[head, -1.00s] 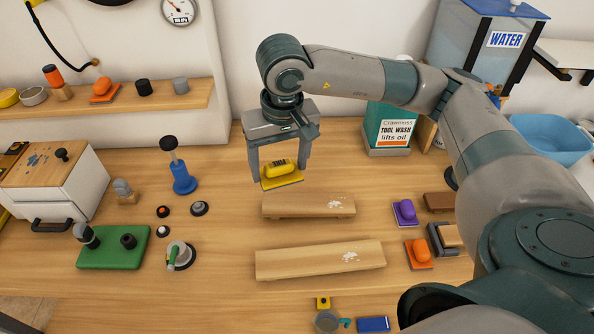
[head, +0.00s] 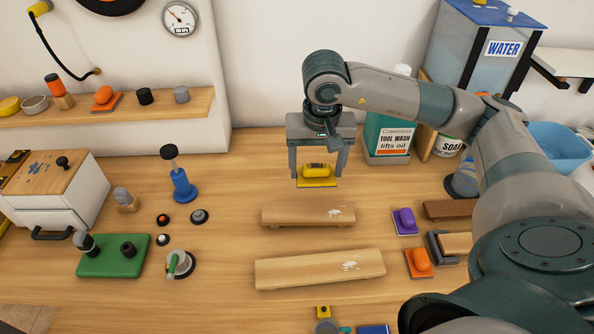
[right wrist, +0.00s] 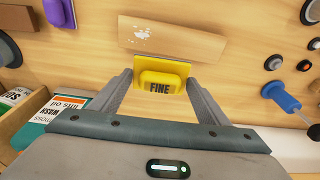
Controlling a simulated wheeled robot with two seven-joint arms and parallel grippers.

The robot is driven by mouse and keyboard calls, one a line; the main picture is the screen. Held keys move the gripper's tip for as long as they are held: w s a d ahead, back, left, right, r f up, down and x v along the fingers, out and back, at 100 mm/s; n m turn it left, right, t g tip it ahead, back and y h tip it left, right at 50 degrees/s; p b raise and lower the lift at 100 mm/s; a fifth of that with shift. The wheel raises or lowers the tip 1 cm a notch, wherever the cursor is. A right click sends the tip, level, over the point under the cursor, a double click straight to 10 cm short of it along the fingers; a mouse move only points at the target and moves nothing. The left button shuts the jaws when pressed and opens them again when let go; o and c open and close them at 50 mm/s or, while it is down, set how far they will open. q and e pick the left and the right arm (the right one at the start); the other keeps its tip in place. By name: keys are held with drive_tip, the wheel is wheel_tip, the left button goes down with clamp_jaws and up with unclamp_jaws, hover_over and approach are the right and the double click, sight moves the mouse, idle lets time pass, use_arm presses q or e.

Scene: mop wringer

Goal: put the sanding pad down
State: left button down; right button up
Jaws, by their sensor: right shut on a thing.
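The yellow sanding pad (head: 316,182) hangs between the fingers of my right gripper (head: 317,170), above the table behind the rear wooden board. A purple pad (head: 404,221) and an orange pad (head: 419,262) sit on the table to the right of the boards. My left gripper is not in view.
Two wooden boards (head: 285,214) with pale marks lie in front of the pad. A tool wash can (head: 388,138) stands behind right. A blue-based upright tool (head: 183,186) and a green plate (head: 105,262) are at left. Bare table lies left of the held pad.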

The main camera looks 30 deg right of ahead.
drive_tip(key=shift+w+d+f+p, duration=0.1)
drive_tip(key=shift+w+f+p, duration=0.25)
drive_tip(key=shift+w, duration=0.35)
drive_tip(key=w+f+p, duration=0.1)
drive_tip(key=w, duration=0.1)
drive_tip(key=w+f+p, duration=0.1)
drive_tip(key=w+f, duration=0.1)
drive_tip(key=w, duration=0.1)
drive_tip(key=w+d+f+p, duration=0.1)
drive_tip(key=w+f, duration=0.1)
drive_tip(key=w, duration=0.1)
drive_tip(key=shift+d, duration=0.1)
drive_tip(key=shift+w+d+f, duration=0.1)
drive_tip(key=shift+w+f, duration=0.15)
drive_tip(key=shift+w, duration=0.1)
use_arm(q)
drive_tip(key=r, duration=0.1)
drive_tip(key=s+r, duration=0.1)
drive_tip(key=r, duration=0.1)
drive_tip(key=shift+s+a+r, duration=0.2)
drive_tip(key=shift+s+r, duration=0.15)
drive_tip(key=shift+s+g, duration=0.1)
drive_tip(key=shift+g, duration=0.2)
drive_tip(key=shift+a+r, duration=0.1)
use_arm(e)
drive_tip(key=shift+f, duration=0.1)
